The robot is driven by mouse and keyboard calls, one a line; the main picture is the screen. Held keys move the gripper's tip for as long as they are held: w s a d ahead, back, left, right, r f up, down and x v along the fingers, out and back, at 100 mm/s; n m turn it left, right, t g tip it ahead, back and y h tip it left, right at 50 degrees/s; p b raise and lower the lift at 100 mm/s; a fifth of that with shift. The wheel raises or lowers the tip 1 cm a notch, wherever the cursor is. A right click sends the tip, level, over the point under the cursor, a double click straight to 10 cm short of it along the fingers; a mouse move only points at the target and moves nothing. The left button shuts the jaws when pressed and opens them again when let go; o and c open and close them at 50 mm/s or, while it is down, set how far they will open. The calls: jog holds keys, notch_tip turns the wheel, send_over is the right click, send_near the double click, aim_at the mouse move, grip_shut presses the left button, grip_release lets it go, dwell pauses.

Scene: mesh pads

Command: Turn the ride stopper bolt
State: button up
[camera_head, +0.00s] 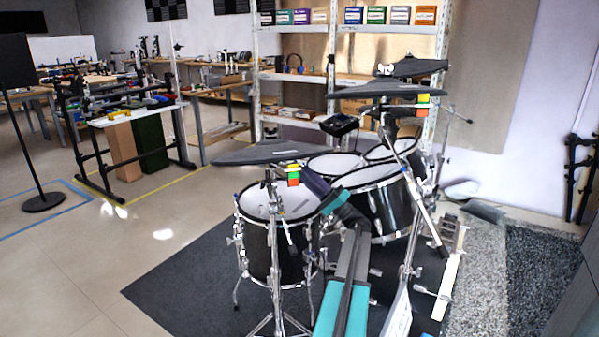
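A drum kit with dark cymbal pads stands in the middle. One cymbal pad (262,153) is at the left on a chrome stand (272,225). Another cymbal pad (388,90) is higher at the right, with a further one (414,67) behind it. I cannot tell for sure which is the ride. A small red, yellow and green block (293,176) sits under the left pad, and a similar block (423,105) is by the right pad. The stopper bolt is too small to make out. My arm reaches up from the bottom; my gripper (306,179) seems to be its dark end close to the left block. Its fingers are not clear.
White-headed drums (277,200) and (335,163) stand close beneath and around my arm. A chrome stand with a slanted tube (417,195) rises just right of it. A dark mat (190,290) lies under the kit. The floor at left is open. A shelf (300,78) stands behind.

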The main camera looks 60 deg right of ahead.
jog(key=shift+x, duration=1.8)
grip_shut()
